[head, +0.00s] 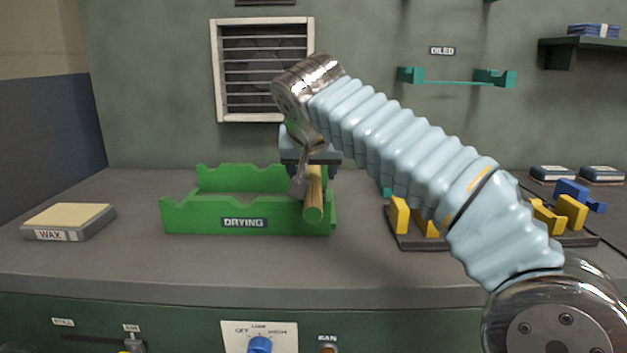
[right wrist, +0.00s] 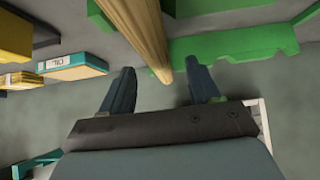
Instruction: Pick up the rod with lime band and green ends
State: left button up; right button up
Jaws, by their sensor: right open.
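A wooden rod (head: 315,188) with a green near end lies at the right end of the green drying rack (head: 180,218), pointing toward me. A lime band cannot be made out; the gripper covers part of the rod. My right gripper (head: 308,178) is over the rod from above. In the right wrist view the rod (right wrist: 142,32) runs between the two spread fingers of my right gripper (right wrist: 160,82), and its green-tinged end shows there. The fingers look apart from the wood. My left gripper is out of view.
A wax block (head: 68,221) lies at the left. Yellow-pronged holders (head: 400,215) stand right of the rack, partly behind my arm. A teal wall rack (head: 455,80) labelled OILED hangs above. The bench between wax and rack is clear.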

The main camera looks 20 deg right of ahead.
aim_at(313, 174)
jog(key=x, duration=0.3)
jog(key=shift+w+d, duration=0.1)
grip_shut()
